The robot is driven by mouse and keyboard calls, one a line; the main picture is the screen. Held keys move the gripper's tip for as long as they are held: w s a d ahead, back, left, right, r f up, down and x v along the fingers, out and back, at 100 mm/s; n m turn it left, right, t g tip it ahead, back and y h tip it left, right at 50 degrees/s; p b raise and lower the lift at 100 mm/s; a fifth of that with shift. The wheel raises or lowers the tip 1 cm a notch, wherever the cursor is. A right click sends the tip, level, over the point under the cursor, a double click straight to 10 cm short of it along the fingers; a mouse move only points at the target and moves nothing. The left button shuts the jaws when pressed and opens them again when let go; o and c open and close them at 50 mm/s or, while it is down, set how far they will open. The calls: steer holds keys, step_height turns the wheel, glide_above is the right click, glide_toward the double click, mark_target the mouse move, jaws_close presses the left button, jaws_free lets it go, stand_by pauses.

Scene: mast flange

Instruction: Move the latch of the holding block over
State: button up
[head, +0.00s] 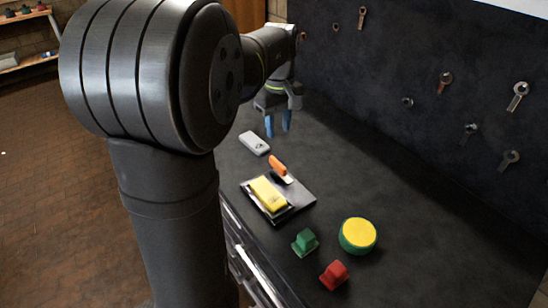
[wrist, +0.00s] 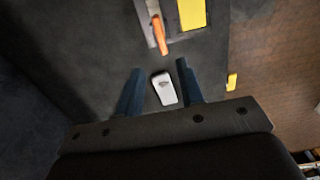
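A dark plate (head: 301,199) lies on the bench and carries a yellow block (head: 267,193) in a light-rimmed holder. An orange lever-like piece (head: 278,164) on a pale base sits at the plate's far edge; I cannot tell for sure that it is the latch. In the wrist view the orange piece (wrist: 158,35) is beside the yellow block (wrist: 192,14). My gripper (head: 278,131) is above the bench, beyond the plate, with its blue fingers apart and nothing held. In the wrist view my gripper (wrist: 159,68) points down, with a pale grey device (wrist: 163,88) showing between its fingers.
The pale grey device also lies on the bench in the head view (head: 254,143), near the plate. A green block (head: 305,242), a red block (head: 334,275) and a yellow-topped green cylinder (head: 358,235) stand nearer. Tools hang on the dark wall (head: 430,60). The right bench is clear.

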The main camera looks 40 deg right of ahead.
mark_target(278, 162)
step_height(278, 162, down, 13)
steer(key=shift+r, duration=0.1)
stand_by(0.3)
jaws_close()
